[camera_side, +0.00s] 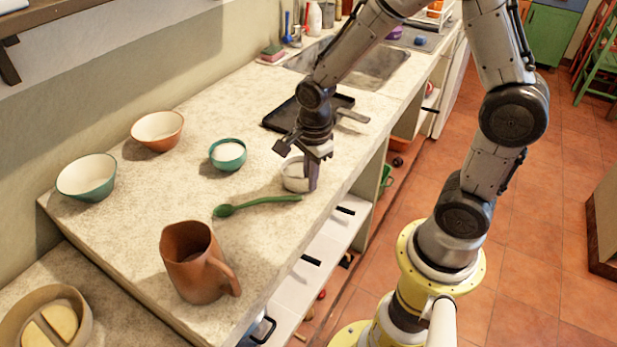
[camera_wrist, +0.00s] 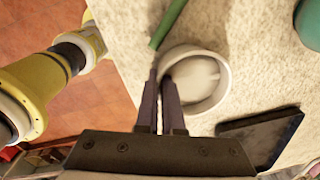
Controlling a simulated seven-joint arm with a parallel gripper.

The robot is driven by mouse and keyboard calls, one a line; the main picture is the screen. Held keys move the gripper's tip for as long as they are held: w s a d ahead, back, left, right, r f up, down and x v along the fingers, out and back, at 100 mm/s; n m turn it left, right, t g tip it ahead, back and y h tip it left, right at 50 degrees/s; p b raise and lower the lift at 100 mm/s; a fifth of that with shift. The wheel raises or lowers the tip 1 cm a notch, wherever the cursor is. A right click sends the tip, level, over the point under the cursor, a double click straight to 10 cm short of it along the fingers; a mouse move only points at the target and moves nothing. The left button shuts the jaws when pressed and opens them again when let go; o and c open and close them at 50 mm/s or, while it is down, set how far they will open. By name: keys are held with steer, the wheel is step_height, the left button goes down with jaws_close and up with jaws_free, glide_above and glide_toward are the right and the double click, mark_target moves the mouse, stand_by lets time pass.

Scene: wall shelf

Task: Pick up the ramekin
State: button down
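The white ramekin (camera_side: 292,177) is near the counter's front edge, upright or nearly so, partly hidden by my gripper (camera_side: 312,172). I cannot tell whether it touches the counter. In the wrist view, the round ramekin (camera_wrist: 221,104) shows open side up. My gripper's two fingers (camera_wrist: 162,82) are close together at its near-left wall, one outside and one inside, with the rim between them. The gripper looks shut on that rim.
A green spoon (camera_side: 255,205) lies just in front of the ramekin. A brown pitcher (camera_side: 193,265), a small teal bowl (camera_side: 228,163), two larger bowls (camera_side: 86,188) (camera_side: 157,142) and a dark tray (camera_side: 280,117) stand around it. Bare counter lies between them.

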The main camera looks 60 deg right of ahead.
steer(key=shift+w+r, duration=0.1)
steer(key=shift+r, duration=1.15)
steer(key=s+r, duration=1)
steer(key=s, duration=0.3)
steer(key=shift+s+a+r, duration=0.15)
steer(key=shift+s+a, duration=0.1)
steer(key=shift+s, duration=0.15)
